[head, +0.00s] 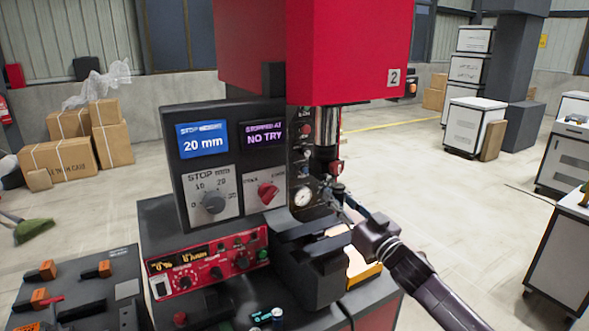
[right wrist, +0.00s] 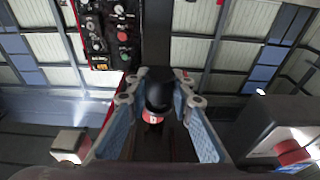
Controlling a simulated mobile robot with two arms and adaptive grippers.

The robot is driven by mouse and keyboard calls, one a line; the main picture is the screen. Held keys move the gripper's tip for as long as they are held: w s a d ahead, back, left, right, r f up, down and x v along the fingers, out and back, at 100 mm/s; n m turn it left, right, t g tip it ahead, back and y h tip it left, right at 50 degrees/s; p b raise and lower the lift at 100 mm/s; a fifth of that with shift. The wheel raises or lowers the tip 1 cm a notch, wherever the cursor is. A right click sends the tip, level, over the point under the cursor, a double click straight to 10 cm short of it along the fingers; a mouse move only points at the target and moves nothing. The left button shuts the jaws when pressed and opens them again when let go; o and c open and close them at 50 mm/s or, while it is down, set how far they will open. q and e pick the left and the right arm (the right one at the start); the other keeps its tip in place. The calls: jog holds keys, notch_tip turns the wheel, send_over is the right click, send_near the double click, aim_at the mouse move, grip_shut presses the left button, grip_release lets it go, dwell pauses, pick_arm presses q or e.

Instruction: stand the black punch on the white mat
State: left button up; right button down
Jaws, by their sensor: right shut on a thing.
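My right gripper (head: 341,197) reaches in from the lower right to the front of the press, just below its ram. It is shut on the black punch (right wrist: 159,88), which shows between the blue-grey finger pads in the right wrist view, with a red band (right wrist: 152,118) at one end. In the head view the punch is small and hard to tell from the press parts behind it. A pale surface (head: 359,264) shows partly behind my right arm; I cannot tell whether it is the white mat. My left gripper is not in view.
The red press (head: 345,50) stands close above the gripper. A control box with two screens (head: 205,140) and a red panel (head: 208,264) stand left of it. A bench with orange-handled tools (head: 80,290) is at lower left. Cartons and cabinets stand farther back.

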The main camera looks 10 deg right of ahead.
jog(key=s+a+f+y+b, duration=0.1)
jog(key=s+a+f+b, duration=0.1)
jog(key=s+a+f, duration=0.55)
jog(key=s+a+f+y+b, duration=0.15)
jog(key=s+a+f, duration=0.35)
jog(key=s+f, duration=0.5)
pick_arm(q)
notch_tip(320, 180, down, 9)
jog(key=b, duration=0.5)
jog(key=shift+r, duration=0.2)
pick_arm(e)
jog(key=s+d+f+m+h, duration=0.2)
jog(key=s+d+h, duration=0.2)
jog(key=s, duration=0.6)
jog(key=s+d+f+m+t+h, duration=0.1)
jog(key=s+d+h, duration=0.3)
jog(key=s, duration=0.6)
jog(key=shift+s+d+f+m+t+h, duration=0.3)
jog(key=shift+f+m+h, duration=0.3)
jog(key=shift+h, duration=0.25)
jog(key=shift+w+r, duration=0.1)
jog(key=shift+r, duration=0.05)
